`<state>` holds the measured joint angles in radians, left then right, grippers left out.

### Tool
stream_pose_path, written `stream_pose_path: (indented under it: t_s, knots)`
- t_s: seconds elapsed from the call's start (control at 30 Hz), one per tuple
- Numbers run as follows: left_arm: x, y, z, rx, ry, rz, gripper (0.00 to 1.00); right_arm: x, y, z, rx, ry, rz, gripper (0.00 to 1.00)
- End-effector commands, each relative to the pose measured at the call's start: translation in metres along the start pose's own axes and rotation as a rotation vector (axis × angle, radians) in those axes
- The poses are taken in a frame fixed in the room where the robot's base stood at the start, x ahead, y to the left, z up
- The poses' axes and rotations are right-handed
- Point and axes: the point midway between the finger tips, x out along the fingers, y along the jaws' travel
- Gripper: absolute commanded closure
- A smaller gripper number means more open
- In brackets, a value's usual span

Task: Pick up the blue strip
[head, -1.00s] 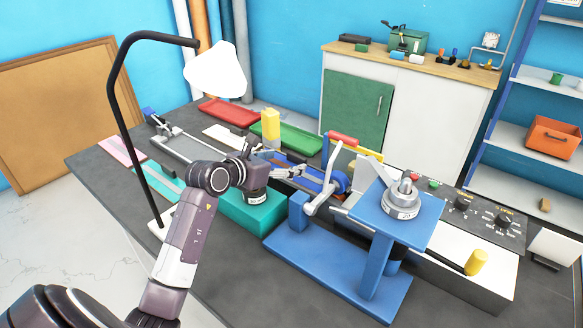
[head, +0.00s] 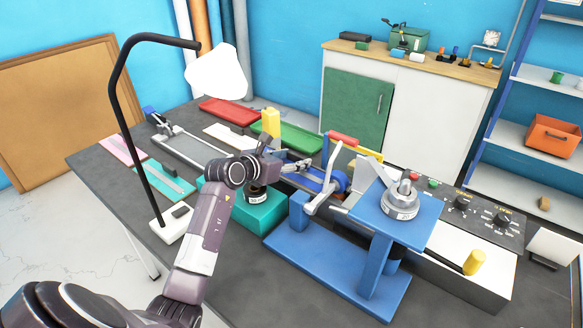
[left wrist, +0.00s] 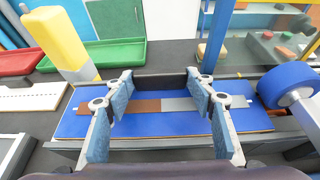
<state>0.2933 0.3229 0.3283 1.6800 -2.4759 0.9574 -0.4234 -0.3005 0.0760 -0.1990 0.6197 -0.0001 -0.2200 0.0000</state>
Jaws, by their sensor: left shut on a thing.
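The blue strip (left wrist: 172,122) lies flat below my left gripper in the left wrist view, with a brown and a grey band along its middle. In the head view part of the blue strip (head: 303,182) shows beside the crank roller. My left gripper (left wrist: 160,103) is shut on the blue strip, its fingers wide apart with blue pads. It also shows in the head view (head: 298,167), left of the roller. The exact contact is hard to make out. My right gripper is not in view.
A blue press stand (head: 340,265) with a crank stands right of my left gripper. Red (head: 228,112) and green (head: 290,136) trays lie behind. A lamp (head: 215,72) arches over the left side.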

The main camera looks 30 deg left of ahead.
Motion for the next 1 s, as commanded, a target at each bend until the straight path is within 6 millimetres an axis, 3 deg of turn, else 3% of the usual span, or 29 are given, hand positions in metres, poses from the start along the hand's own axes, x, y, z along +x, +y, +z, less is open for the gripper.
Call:
stream_pose_path:
  t_s: [0.23, 0.63, 0.77, 1.0]
  knots:
    - [0.0, 0.0, 0.001, 0.0, -0.001, 0.0, 0.88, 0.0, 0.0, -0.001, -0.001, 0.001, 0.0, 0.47]
    - [-0.004, 0.008, 0.009, 0.001, -0.001, 0.002, 0.88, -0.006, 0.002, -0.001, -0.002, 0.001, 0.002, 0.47]
    - [-0.008, 0.023, 0.019, 0.003, -0.001, 0.004, 0.88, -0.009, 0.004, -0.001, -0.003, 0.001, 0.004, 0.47]
    - [-0.018, 0.076, 0.043, 0.003, -0.002, 0.006, 0.88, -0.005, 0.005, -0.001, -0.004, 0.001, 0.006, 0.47]
